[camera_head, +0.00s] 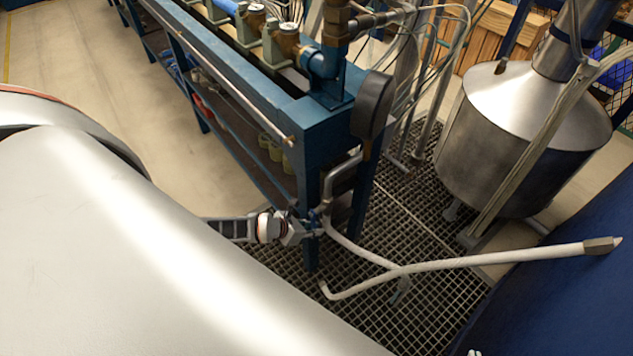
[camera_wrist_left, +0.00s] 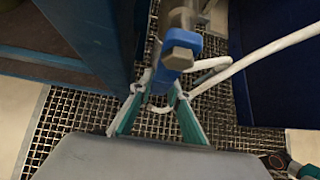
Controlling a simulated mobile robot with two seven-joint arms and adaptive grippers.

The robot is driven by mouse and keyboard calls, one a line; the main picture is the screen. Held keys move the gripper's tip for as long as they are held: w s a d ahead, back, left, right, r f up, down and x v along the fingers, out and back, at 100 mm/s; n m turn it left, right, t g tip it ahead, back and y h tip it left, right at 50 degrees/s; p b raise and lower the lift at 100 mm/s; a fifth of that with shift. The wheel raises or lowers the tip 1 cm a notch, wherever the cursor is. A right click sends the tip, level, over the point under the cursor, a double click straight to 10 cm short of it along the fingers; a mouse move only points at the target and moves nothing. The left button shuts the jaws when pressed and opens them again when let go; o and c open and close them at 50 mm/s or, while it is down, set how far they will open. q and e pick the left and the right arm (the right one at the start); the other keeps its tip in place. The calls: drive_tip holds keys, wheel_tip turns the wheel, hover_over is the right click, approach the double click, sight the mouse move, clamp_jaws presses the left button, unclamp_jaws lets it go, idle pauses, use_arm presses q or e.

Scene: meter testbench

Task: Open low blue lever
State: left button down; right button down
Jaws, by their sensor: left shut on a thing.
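The low blue lever (camera_head: 314,217) is a small blue piece on the grey pipe at the near end of the blue bench. In the left wrist view the lever (camera_wrist_left: 184,55) shows larger, with a grey bolt head on it. My left gripper (camera_head: 305,227) reaches in from the left and is shut on the lever. In the left wrist view its teal fingers (camera_wrist_left: 160,85) converge at the lever's lower end; the exact contact is partly hidden.
The blue bench (camera_head: 310,120) carries pipes and meters. A white pipe (camera_head: 480,261) branches out to the right above the floor grating (camera_head: 410,310). A metal tank (camera_head: 520,140) stands at the right. A dark oval part (camera_head: 372,105) stands above the lever. Open floor lies left of the bench.

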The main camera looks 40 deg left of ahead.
use_arm(q)
drive_tip(key=shift+a+f+y+p, duration=0.1)
drive_tip(key=shift+a+y+p, duration=0.25)
drive_tip(key=shift+p, duration=0.1)
drive_tip(key=shift+a, duration=0.1)
drive_tip(key=c, duration=1.9)
unclamp_jaws()
drive_tip(key=shift+d, duration=0.25)
drive_tip(key=shift+s+a+r, duration=0.1)
drive_tip(key=shift+s+r, duration=0.2)
drive_tip(key=shift+r, duration=0.05)
drive_tip(key=s+a, duration=0.1)
drive_tip(key=s, duration=0.3)
drive_tip(key=s+a, duration=0.1)
drive_tip(key=s, duration=0.2)
drive_tip(key=s+a, duration=0.2)
drive_tip(key=s, duration=0.2)
drive_tip(key=shift+s+r, duration=0.1)
drive_tip(key=shift+s, duration=0.2)
